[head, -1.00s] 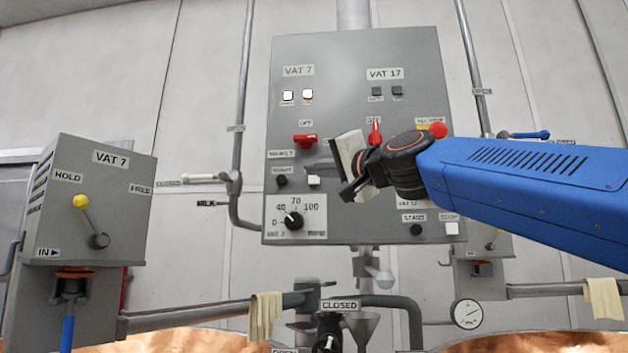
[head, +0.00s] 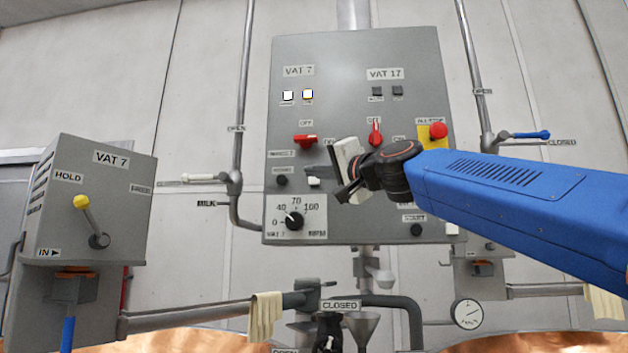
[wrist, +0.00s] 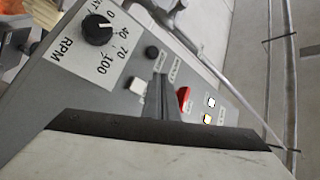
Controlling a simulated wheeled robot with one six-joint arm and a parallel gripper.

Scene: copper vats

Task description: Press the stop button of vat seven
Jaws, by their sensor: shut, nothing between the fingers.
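The grey control panel (head: 345,60) carries a VAT 7 column on its left and a VAT 17 column on its right. Vat seven's white stop button (head: 313,182) sits right of its black start button (head: 281,180) and above the speed dial (head: 294,221). My gripper (head: 335,180) is shut and empty, just right of the white button. In the wrist view the shut fingers (wrist: 160,82) reach toward the panel beside the white button (wrist: 137,86); I cannot tell whether they touch the panel. Both VAT 7 lamps (head: 297,95) look lit.
A red VAT 7 switch (head: 305,140) is above the buttons. A red all-stop button (head: 438,131) on yellow is at the panel's right, above my blue arm. VAT 17 has its own start button (head: 416,230). A VAT 7 lever box (head: 95,200) stands left.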

